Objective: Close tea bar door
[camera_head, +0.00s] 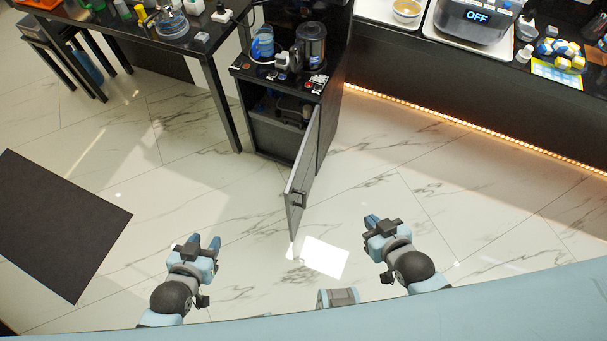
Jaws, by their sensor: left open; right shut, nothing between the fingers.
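The tea bar (316,135) is a dark cabinet at the top centre with a kettle and small items on its top. Its door (303,180) is hinged on the right side and stands wide open, swung out towards me. A dark handle (298,199) sits on the door. The inside (277,124) shows, with dark items in it. My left gripper (204,243) is open and empty, left of the door and apart from it. My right gripper (372,222) is shut and empty, right of the door and apart from it.
A black table (130,30) with bottles and a glass bowl stands at the upper left. A dark mat (60,222) lies on the left floor. A long counter (440,75) with an appliance runs along the upper right. The marble floor around the door is clear.

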